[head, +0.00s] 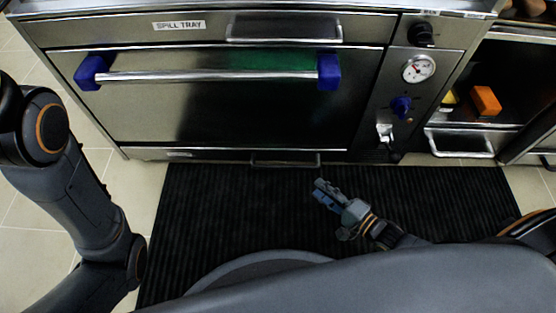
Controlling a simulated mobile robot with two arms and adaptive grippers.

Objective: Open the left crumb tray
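A low, narrow steel front (220,155) runs along the bottom of the range under the oven door. It has a dark bar handle (285,161) and a small label (180,154) too small to read; it may be the left crumb tray, and it looks shut. My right gripper (320,192) is over the black mat, below and right of that handle and apart from it. It looks empty, but its finger gap is unclear. My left arm (85,195) comes down at the left, and its gripper is out of view.
The oven door (230,110) is shut, with a steel bar between blue end mounts. The spill tray (120,32) above looks shut. A steel handle (460,150) is at the right, below a shelf with an orange block (486,100). The ribbed mat (220,210) looks clear.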

